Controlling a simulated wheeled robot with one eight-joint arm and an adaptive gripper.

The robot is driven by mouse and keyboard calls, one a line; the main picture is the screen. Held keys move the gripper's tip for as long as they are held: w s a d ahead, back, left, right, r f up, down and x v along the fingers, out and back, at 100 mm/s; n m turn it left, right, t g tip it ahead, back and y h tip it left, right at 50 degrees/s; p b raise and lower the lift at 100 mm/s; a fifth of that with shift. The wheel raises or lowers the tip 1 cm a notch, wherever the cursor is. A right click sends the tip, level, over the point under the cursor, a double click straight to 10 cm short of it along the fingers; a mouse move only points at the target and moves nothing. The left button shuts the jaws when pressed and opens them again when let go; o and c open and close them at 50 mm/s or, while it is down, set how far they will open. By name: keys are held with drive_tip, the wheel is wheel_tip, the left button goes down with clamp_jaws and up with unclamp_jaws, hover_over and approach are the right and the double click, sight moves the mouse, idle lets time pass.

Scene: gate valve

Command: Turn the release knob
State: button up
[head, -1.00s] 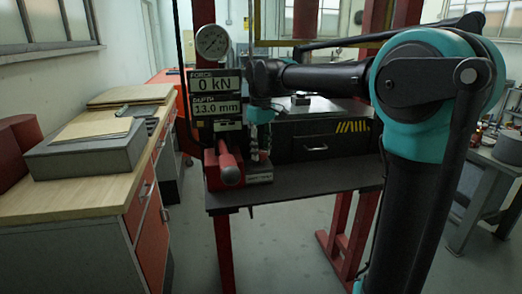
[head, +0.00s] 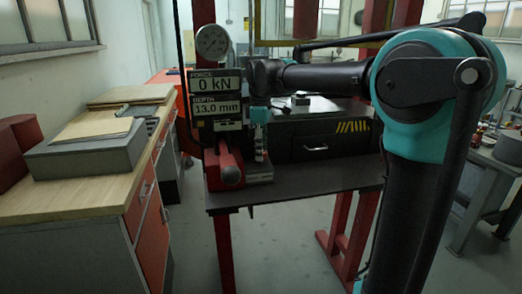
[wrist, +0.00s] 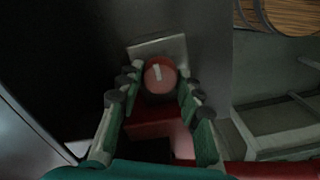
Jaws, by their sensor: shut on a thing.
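The release knob (wrist: 160,76) is a round red knob with a white mark on its top, seen in the middle of the wrist view. It sits in front of a pale grey square plate (wrist: 172,47). My gripper (wrist: 159,82) points down with one finger on each side of the knob, and its tips are closed on it. The knob is hidden there by the gripper. The display (head: 216,95) reads 0 kN and 13.0 mm.
A round gauge (head: 212,42) stands above the display. A dark drawer unit (head: 318,147) is close on the right. A wooden workbench (head: 60,197) with a grey box is at left.

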idle(0.3)
drive_tip(key=o, duration=1.1)
drive_tip(key=shift+o, duration=0.2)
drive_tip(key=shift+r, duration=0.1)
wheel_tip(320, 180, up, 12)
